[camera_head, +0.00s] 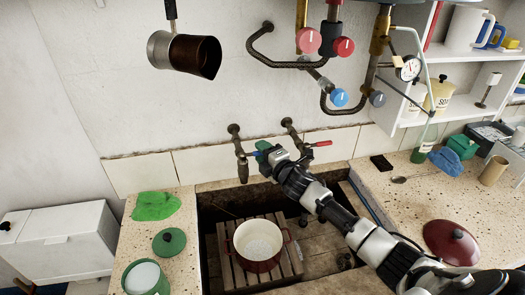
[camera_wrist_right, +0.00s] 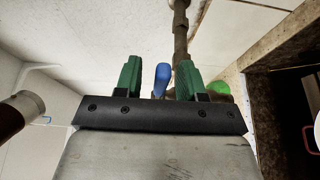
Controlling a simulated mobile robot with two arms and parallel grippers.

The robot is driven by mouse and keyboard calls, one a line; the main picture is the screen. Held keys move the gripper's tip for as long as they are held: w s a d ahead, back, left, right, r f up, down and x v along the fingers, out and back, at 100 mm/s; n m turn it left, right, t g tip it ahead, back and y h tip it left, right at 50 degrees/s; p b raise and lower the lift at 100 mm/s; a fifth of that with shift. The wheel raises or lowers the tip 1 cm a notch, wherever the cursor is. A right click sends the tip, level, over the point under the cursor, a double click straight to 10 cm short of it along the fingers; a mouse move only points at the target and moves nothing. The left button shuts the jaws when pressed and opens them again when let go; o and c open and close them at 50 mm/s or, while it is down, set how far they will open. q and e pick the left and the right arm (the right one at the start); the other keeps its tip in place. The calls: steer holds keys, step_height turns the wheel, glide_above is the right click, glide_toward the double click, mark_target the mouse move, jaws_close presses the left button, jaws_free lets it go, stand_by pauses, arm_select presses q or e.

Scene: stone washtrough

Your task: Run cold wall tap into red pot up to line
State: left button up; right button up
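The red pot (camera_head: 258,266), cream inside, stands upright on a wooden slatted rack (camera_head: 293,258) in the stone trough. A line inside it and any water are too small to tell. The wall tap with a blue lever (camera_head: 256,146) has its downward spout (camera_head: 243,172) behind the pot; no stream shows from it. My right gripper (camera_head: 266,152) is at this tap. In the right wrist view, its green fingers (camera_wrist_right: 158,80) stand apart on both sides of the blue lever (camera_wrist_right: 161,78), with gaps visible. My left gripper is out of view.
A second wall tap with a red lever (camera_head: 321,144) is just right of my gripper. Valves and pipes (camera_head: 340,97) hang above. A green cloth (camera_head: 155,205), green lid (camera_head: 169,242) and green pot (camera_head: 145,280) sit left; a dark red lid (camera_head: 450,243) lies right.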

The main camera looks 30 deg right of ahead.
steer(key=shift+w, duration=0.1)
jaws_close()
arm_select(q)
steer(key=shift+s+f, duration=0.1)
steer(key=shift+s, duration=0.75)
